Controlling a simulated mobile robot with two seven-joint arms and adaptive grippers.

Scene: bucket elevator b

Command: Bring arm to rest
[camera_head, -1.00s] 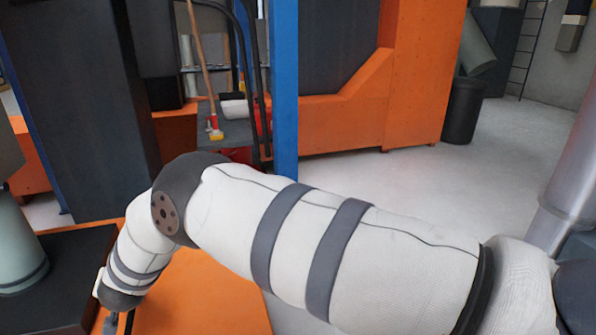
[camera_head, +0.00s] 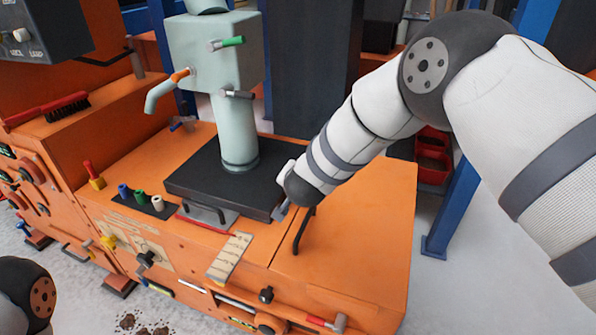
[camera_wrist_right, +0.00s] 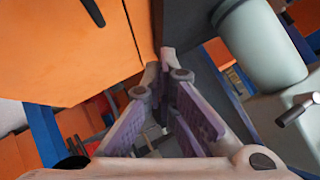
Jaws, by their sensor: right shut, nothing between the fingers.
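My right arm reaches in from the right in the head view, over the orange machine top (camera_head: 350,225). Its gripper (camera_head: 281,210) is mostly hidden behind the wrist, close to the right edge of the black base plate (camera_head: 190,180). In the wrist view the two fingers of the right gripper (camera_wrist_right: 160,66) come together at the tips, with nothing held. Whether the tips touch the orange surface or the plate cannot be told. A dark joint of my left arm shows at the lower left; its gripper is out of view.
A pale green column machine (camera_head: 238,130) stands on the black plate. A black handle (camera_head: 303,232) rises beside my right wrist. A blue post (camera_head: 452,205) stands behind the arm.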

